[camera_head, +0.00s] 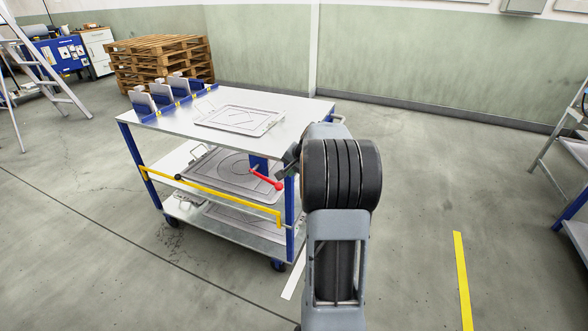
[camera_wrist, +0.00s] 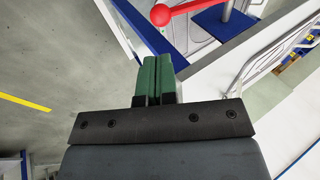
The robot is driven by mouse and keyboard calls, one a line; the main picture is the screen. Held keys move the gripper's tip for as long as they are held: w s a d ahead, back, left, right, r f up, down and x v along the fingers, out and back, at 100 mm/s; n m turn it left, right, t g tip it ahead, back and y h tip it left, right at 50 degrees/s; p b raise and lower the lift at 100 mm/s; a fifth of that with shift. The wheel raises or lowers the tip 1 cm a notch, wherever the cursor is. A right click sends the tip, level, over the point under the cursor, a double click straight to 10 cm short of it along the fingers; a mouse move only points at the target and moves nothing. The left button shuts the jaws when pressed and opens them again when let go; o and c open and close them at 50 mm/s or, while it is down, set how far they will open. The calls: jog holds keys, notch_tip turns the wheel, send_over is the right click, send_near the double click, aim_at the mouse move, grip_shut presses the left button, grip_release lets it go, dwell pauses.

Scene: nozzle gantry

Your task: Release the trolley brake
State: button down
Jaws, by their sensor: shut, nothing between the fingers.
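The trolley (camera_head: 300,108) is a three-level cart with blue posts and light shelves. A red lever (camera_head: 265,179) with a round knob sticks out from a blue plate near its right front post, sloping down to the right. In the wrist view the red lever (camera_wrist: 185,9) and its ball knob lie at the top edge, just beyond my fingertips. My gripper (camera_wrist: 157,60) has its two green fingers together with nothing between them, apart from the knob. In the head view my gripper (camera_head: 286,162) is partly hidden by my wrist, close to the lever's right.
A yellow bar (camera_head: 220,192) runs along the trolley's front. Trays lie on the shelves, one on top (camera_head: 240,119), beside a blue rack (camera_head: 170,99). Wooden pallets (camera_head: 160,60) stand behind. A ladder (camera_head: 40,75) is at left.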

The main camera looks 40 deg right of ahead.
aim_at(281, 185)
jog(key=b+x, duration=0.1)
jog(key=x, duration=0.8)
jog(key=shift+w+f, duration=0.1)
jog(key=shift+d+b, duration=0.1)
jog(key=shift+b, duration=0.25)
